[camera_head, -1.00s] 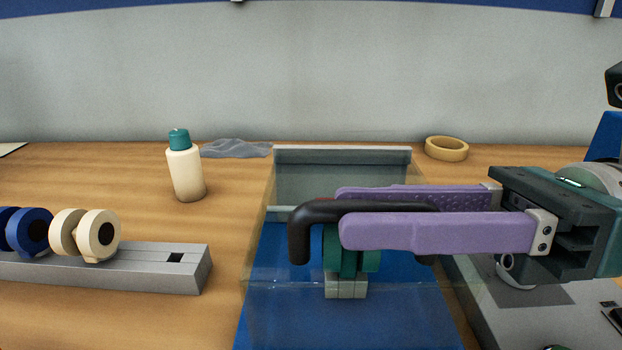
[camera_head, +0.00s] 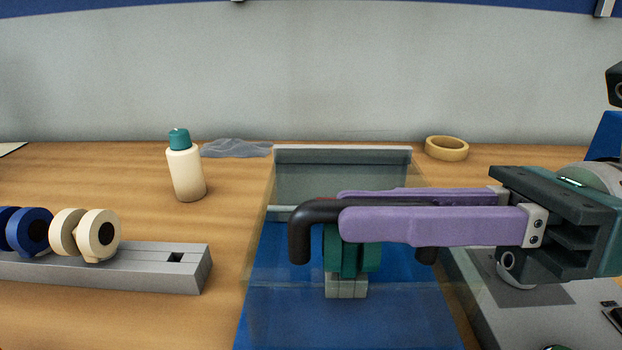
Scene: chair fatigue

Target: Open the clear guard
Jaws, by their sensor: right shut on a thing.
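The clear guard (camera_head: 290,310) is a see-through box-like cover over a blue base, with a grey strip along its back edge. A black bar handle (camera_head: 299,240) is at its front. My right gripper (camera_head: 345,211) comes in from the right, its two purple fingers shut on the black handle, one finger on the near side and one behind. The fingers hide much of the handle. A green part on a pale block (camera_head: 346,285) shows through the guard below the handle. The guard looks down over it. My left gripper is not in view.
A grey rail (camera_head: 130,270) holding cream and blue wheels lies at the left. A white bottle with a teal cap (camera_head: 186,172) stands behind it. A crumpled grey cloth (camera_head: 236,149) and a tape roll (camera_head: 446,148) lie at the back. A grey unit (camera_head: 510,320) is at right.

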